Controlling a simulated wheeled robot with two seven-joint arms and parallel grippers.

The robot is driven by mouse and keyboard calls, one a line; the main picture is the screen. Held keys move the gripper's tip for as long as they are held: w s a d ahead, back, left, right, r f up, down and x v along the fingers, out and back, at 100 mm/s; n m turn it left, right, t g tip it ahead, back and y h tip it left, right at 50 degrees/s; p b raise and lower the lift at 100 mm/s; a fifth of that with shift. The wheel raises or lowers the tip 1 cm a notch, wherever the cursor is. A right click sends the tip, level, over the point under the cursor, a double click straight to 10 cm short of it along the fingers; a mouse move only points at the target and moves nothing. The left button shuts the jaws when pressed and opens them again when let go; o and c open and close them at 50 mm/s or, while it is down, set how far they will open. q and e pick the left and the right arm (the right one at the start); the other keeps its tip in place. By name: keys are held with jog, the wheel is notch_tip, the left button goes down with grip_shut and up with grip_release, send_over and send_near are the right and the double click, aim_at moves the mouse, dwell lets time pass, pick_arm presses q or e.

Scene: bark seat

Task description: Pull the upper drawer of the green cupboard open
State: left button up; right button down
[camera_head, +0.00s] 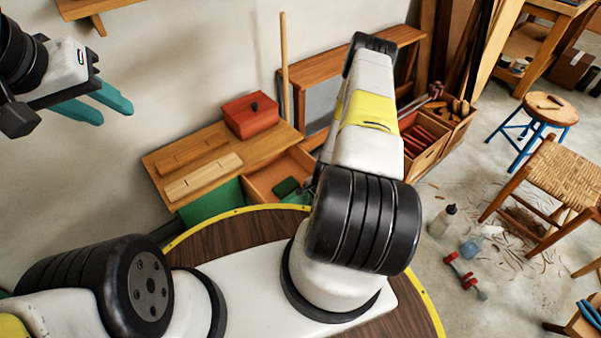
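The green cupboard (209,206) stands against the wall at centre left, under a wooden top. A wooden drawer (267,181) stands out from it, open at the top, with a dark green item (287,187) inside. The drawer's front end and handle are hidden behind my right arm. My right arm crosses the middle of the view beside the drawer; its gripper is hidden, so I cannot tell whether it touches the drawer. My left gripper (115,115) is at the upper left, raised in front of the wall, its teal fingers apart and empty.
A red box (251,115) with a dark knob and pale wooden pieces (204,176) lie on the cupboard top. A crate (425,141) stands right of my arm.

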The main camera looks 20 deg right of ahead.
jog(key=c, duration=1.5)
grip_release()
jog(key=shift+o, duration=0.2)
notch_tip(320, 180, up, 8)
jog(key=s, duration=0.1)
jog(key=shift+s+d+f, duration=0.15)
jog(key=shift+s+d, duration=0.05)
jog(key=shift+d, duration=0.1)
